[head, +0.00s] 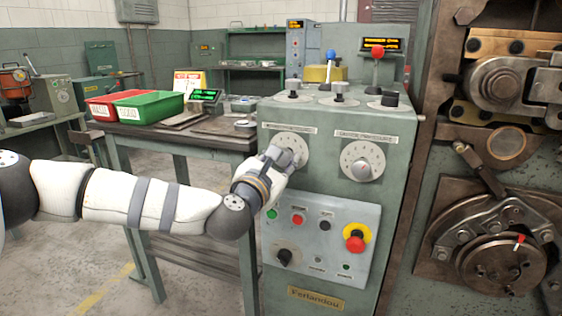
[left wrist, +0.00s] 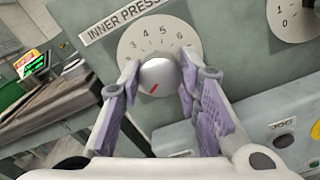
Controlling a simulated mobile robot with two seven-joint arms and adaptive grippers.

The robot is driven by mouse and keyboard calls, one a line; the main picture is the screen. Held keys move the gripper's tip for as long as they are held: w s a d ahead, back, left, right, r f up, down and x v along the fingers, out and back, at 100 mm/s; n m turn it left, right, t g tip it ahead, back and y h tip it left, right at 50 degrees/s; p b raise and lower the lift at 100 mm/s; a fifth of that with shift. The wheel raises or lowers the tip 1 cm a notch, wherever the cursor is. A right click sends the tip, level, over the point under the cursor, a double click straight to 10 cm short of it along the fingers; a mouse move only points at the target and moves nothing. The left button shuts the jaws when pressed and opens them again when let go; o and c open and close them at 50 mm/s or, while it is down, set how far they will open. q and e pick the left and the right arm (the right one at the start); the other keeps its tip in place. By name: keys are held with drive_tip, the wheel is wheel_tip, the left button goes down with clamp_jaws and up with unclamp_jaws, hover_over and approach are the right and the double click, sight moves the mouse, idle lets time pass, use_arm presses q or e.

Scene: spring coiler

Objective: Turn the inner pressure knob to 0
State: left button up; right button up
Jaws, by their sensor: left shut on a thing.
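The inner pressure knob (left wrist: 158,78) is round and pale with a red pointer line. It sits on a white numbered dial (left wrist: 130,42) under a label that starts "INNER PRESS". The red line points down and slightly left in the left wrist view, away from the visible numbers 3 to 6. My left gripper (left wrist: 158,88) is shut on the knob, with one purple-padded finger on each side. In the head view my left gripper (head: 284,158) covers the knob and the lower part of its dial (head: 292,138). My right gripper is not in view.
A second dial (head: 362,161) is right of the gripper. Below, a button panel (head: 325,262) carries a red emergency button (head: 356,238) on yellow. Levers and knobs stand on the console top (head: 335,100). A table (head: 165,132) with red and green bins is left.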

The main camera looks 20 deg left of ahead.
use_arm(q)
drive_tip(key=shift+d+r, duration=0.1)
drive_tip(key=shift+r, duration=0.05)
drive_tip(key=o, duration=1.1)
drive_tip(key=shift+o, duration=0.2)
drive_tip(key=s, duration=1.2)
drive_tip(key=shift+a, duration=0.25)
